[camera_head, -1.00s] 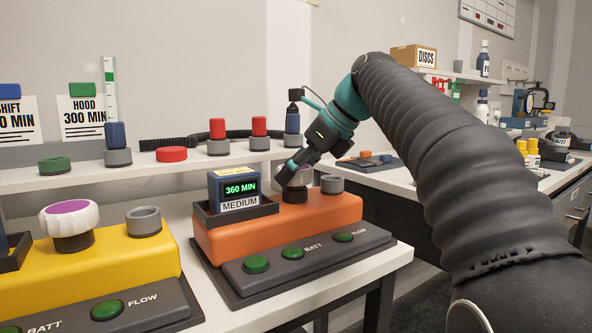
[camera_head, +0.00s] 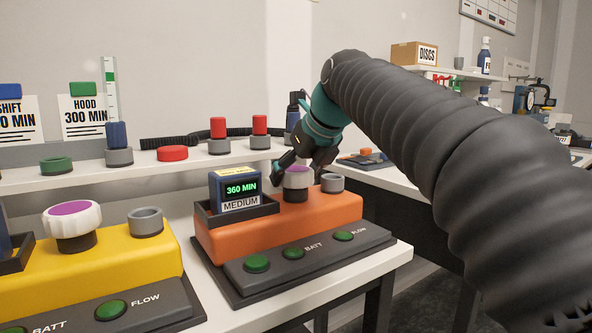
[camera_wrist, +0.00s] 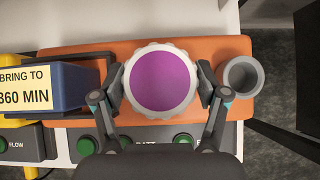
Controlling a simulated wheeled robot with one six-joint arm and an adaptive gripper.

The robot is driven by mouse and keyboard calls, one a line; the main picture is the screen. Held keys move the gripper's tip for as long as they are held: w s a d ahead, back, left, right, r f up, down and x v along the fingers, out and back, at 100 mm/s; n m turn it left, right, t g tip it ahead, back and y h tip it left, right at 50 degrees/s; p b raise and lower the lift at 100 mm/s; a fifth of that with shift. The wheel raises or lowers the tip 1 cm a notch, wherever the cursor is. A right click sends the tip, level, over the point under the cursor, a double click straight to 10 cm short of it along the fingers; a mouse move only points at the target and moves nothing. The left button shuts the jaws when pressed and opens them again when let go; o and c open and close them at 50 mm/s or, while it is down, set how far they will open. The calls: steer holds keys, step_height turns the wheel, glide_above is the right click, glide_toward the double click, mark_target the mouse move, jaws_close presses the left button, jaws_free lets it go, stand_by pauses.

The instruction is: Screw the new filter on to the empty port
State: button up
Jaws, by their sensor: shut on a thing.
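A white ribbed filter with a purple top (camera_head: 298,179) sits upright at the middle of the orange unit (camera_head: 216,243). It also shows in the wrist view (camera_wrist: 161,82). My gripper (camera_head: 297,177) comes from above and is shut on this filter, one finger on each side in the wrist view (camera_wrist: 161,88). The filter's underside is hidden from above, so I cannot tell how its thread sits on the port. An open grey ring-shaped cup (camera_head: 332,184) stands empty to the right of the filter on the same unit.
A blue block reading 360 MIN (camera_head: 237,189) sits in a black tray left of the filter. A yellow unit (camera_head: 120,262) with a similar purple-topped filter (camera_head: 72,221) stands to the left. A shelf with coloured caps (camera_head: 172,153) runs behind.

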steer(key=o, duration=1.4)
steer(key=shift+w+d, duration=0.1)
steer(key=shift+o, duration=0.2)
steer(key=v, duration=1.2)
